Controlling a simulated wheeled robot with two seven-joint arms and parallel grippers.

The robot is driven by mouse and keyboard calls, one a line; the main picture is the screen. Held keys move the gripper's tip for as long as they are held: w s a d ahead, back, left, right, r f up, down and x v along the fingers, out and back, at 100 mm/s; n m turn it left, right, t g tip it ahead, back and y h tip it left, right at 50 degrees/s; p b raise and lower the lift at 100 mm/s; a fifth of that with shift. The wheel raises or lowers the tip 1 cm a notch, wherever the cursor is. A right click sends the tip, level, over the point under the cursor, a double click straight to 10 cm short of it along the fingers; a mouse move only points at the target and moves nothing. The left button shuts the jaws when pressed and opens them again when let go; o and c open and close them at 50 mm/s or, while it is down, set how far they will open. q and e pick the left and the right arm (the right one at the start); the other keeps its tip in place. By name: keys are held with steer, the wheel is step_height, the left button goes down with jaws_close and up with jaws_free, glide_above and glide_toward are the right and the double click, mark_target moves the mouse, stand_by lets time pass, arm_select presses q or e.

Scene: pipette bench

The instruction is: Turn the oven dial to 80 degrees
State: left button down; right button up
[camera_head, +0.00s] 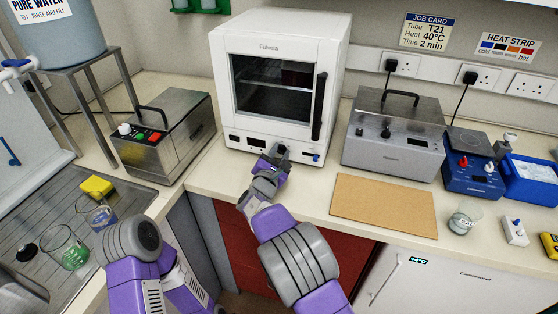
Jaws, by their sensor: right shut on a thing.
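The oven (233,115) is a white box with a dark glass door and a black vertical handle (319,106), standing at the back of the bench. Its control strip runs below the door, with a small dark display (258,142) and a blue switch (315,156). My right gripper (279,151) is at this strip, shut on the oven dial. The fingers and wrist cover most of the dial, so its pointer and setting cannot be read. My left arm bends at the lower left, and its gripper does not show.
A steel bath with a red and green switch panel (150,136) stands left of the oven. A lidded steel bath (385,150) stands to its right. A brown board (384,205) lies in front of that. Glass beakers (68,250) stand by the sink at left.

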steer(key=shift+m, duration=0.3)
stand_by(0.4)
steer(key=o, duration=1)
steer(key=shift+o, duration=0.2)
steer(key=v, duration=0.6)
steer(key=shift+s+r+p, duration=0.1)
steer(key=shift+s+p, duration=0.05)
steer(key=shift+p, duration=0.15)
steer(key=shift+s+a, duration=0.2)
steer(key=shift+s, duration=0.45)
